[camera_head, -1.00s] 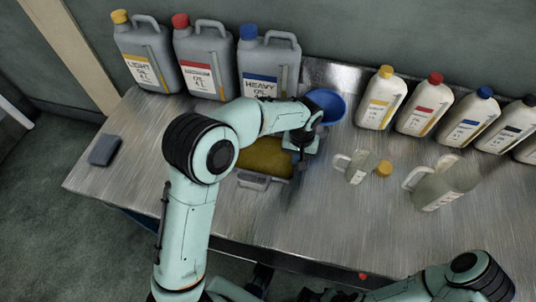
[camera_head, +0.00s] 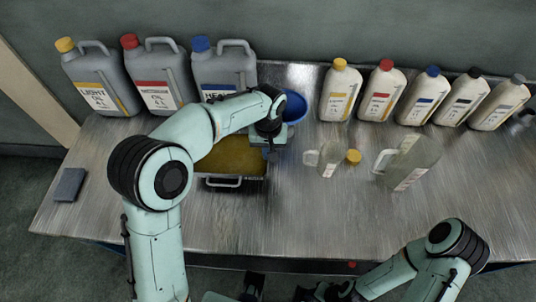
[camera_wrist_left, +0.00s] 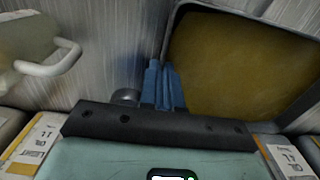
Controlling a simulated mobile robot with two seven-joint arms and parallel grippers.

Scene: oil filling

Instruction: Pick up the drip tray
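The drip tray (camera_head: 232,180) is a shallow rectangular tray with yellow-brown oil in it and a handle on its front side. It lies on the metal bench, partly behind my left arm. In the left wrist view the tray (camera_wrist_left: 195,15) fills the upper right. My left gripper (camera_head: 270,153) hangs at the tray's right edge in the head view. In the wrist view its blue fingers (camera_wrist_left: 164,68) are together beside the tray, with nothing seen between them. My right gripper (camera_head: 322,292) is low at the bottom edge, its fingers unclear.
A blue bowl-like container (camera_head: 293,107) stands behind my left gripper. Grey canisters (camera_head: 160,80) line the back left, and several white bottles (camera_head: 385,92) the back right. Two clear jugs (camera_head: 328,158) (camera_head: 408,165) stand right of the tray. The bench front is clear.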

